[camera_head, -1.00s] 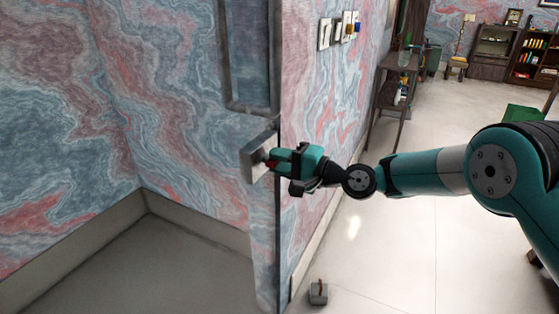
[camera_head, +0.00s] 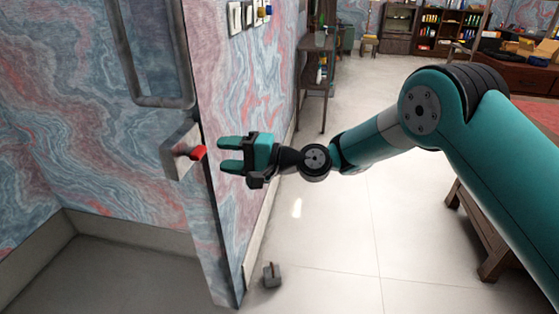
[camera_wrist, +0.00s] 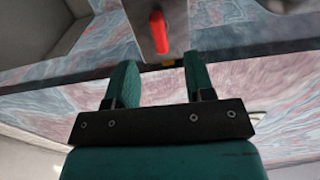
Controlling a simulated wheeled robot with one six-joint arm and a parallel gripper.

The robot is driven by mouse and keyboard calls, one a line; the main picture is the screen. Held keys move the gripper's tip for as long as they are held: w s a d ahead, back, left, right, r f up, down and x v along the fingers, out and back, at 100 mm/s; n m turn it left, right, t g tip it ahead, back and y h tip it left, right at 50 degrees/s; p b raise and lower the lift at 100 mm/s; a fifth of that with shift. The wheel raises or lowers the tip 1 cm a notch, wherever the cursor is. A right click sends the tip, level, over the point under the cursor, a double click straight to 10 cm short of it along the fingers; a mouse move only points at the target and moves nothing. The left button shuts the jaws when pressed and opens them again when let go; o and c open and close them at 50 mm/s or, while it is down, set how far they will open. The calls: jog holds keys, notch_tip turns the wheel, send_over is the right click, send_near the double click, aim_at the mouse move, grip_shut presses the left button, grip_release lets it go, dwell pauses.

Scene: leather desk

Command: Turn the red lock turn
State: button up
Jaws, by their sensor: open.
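The red lock turn (camera_head: 199,153) sticks out from a grey metal lock plate (camera_head: 174,156) near the edge of a marbled panel, in the head view. It also shows as a red bar in the wrist view (camera_wrist: 158,32), beyond the fingertips. My gripper (camera_head: 220,155) is open and empty just to the right of the lock turn, its two teal fingers pointing at it with a gap between. In the wrist view the fingers (camera_wrist: 158,76) are spread apart, short of the red bar and not touching it.
A grey frame-like handle (camera_head: 160,100) stands above the lock plate. A small grey block (camera_head: 271,276) sits on the pale floor below my gripper. A table (camera_head: 318,75) and a wooden bench (camera_head: 485,235) stand farther right. Open floor lies between.

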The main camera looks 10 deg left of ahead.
jog(key=d, duration=1.1)
jog(key=shift+s+d+b, duration=0.3)
jog(key=shift+s+b, duration=0.15)
jog(key=s+d+r+n+g+h+p, duration=0.1)
jog(key=s+d+r+n+h+p, duration=0.15)
jog(key=s+r, duration=0.3)
jog(key=s+d+r+n+g+h+p, duration=0.1)
jog(key=s+r+n+h+p, duration=0.3)
jog(key=r, duration=0.3)
jog(key=s+d+r+h+p, duration=0.2)
jog(key=s+d+h, duration=0.1)
jog(key=s+d, duration=0.5)
jog(key=s+d+r+n+h+p, duration=0.1)
jog(key=s+d+r+h+p, duration=0.2)
jog(key=s+d, duration=0.4)
jog(key=shift+s+d+t+h, duration=0.4)
jog(key=shift+s+h, duration=0.25)
jog(key=shift+s, duration=0.45)
jog(key=shift+r+n, duration=0.15)
jog(key=shift+n, duration=0.1)
